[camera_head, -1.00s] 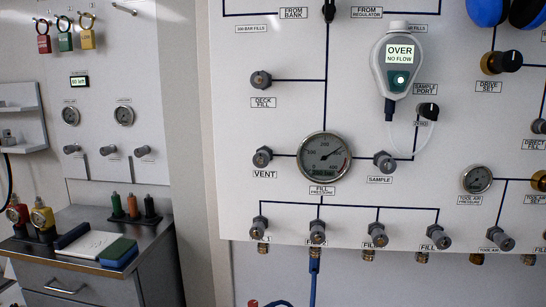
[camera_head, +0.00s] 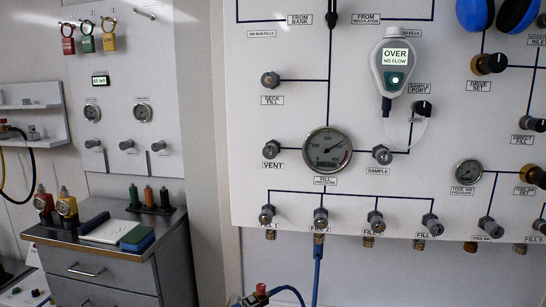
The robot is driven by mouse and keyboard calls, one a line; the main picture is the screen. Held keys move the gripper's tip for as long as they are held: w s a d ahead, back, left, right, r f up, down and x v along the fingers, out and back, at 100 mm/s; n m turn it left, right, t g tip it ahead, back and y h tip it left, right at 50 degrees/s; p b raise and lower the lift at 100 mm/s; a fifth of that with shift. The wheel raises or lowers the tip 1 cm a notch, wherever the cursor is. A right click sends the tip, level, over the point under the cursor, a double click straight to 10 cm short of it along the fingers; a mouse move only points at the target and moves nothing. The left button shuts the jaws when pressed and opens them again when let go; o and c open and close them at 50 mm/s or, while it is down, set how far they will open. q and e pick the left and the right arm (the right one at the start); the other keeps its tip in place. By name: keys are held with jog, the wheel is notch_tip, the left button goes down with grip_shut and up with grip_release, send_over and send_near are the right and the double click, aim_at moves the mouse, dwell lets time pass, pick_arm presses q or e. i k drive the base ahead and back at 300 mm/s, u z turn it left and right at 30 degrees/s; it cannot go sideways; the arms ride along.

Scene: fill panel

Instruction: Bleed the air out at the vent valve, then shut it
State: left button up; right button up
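The vent valve (camera_head: 269,153) is a small grey knob at the left of the white fill panel (camera_head: 250,205), with a VENT label below it. A line runs from it to the round fill pressure gauge (camera_head: 327,149), whose needle points to the upper right. A blue hose (camera_head: 317,268) hangs from the second fill valve (camera_head: 320,216). The sample valve (camera_head: 381,155) sits right of the gauge. A handheld analyser (camera_head: 394,62) above it reads OVER, NO FLOW. Neither gripper is in view.
Red, green and yellow padlocks (camera_head: 87,38) hang on the wall behind. A red-capped fitting with blue hose (camera_head: 260,291) shows at the bottom edge. The space before the panel looks clear.

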aim_at(270, 152)
jog(key=u, duration=0.85)
jog(key=k, duration=0.1)
jog(key=z, duration=1.3)
jog(key=i, duration=0.7)
jog(key=u, duration=2.2)
jog(key=k, duration=0.95)
jog(key=z, duration=1.85)
jog(key=i, duration=0.5)
jog(key=z, duration=0.05)
